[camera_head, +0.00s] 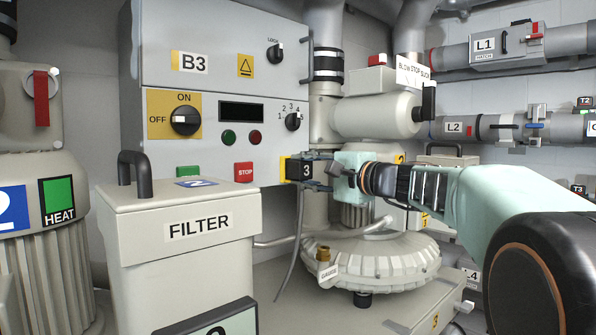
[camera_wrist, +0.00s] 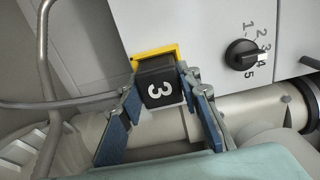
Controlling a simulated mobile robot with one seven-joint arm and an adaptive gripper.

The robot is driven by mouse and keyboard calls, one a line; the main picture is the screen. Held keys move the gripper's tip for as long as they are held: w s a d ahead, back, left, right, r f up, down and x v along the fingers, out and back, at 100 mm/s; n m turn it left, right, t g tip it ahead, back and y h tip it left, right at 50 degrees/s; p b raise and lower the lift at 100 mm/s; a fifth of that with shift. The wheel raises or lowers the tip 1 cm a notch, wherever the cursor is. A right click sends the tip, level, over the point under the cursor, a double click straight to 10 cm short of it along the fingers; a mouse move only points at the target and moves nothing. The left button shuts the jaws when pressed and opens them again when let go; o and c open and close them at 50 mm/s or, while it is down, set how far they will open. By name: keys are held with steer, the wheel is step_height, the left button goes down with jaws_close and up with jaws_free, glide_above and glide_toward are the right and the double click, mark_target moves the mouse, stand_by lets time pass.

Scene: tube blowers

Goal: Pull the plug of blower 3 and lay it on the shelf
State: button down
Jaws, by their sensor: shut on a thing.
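The black plug (camera_head: 306,170) marked 3 sits at the yellow-edged socket (camera_head: 284,167) on the lower right side of the B3 control box. The plug also shows in the wrist view (camera_wrist: 160,85), with the yellow socket frame (camera_wrist: 153,54) close around its far end. I cannot tell how deep it sits. My gripper (camera_head: 318,171) comes from the right and is shut on the plug. In the wrist view its blue-padded fingers (camera_wrist: 162,92) lie on either side of the plug. A grey cable (camera_head: 291,245) hangs down below the plug. I cannot make out which surface is the shelf.
The B3 control box (camera_head: 222,60) carries knobs and buttons. The FILTER box (camera_head: 200,224) with a black handle stands in front of it. The round blower housing (camera_head: 370,262) with a brass gauge fitting (camera_head: 324,256) lies below my gripper. Pipes (camera_head: 505,50) run at the right.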

mark_target(307, 170)
steer(key=shift+s+d, duration=0.1)
steer(key=shift+d, duration=0.05)
steer(key=shift+b+v, duration=1.65)
steer(key=shift+v, duration=1.45)
steer(key=b+v, duration=0.4)
steer(key=v, duration=1.1)
steer(key=shift+s+d+b, duration=0.25)
steer(key=shift+s+b, duration=0.05)
steer(key=shift+r, duration=0.1)
steer(key=s+a+b, duration=0.5)
steer(key=s+a, duration=0.4)
steer(key=shift+r, duration=0.2)
stand_by(0.3)
steer(key=shift+s, duration=0.1)
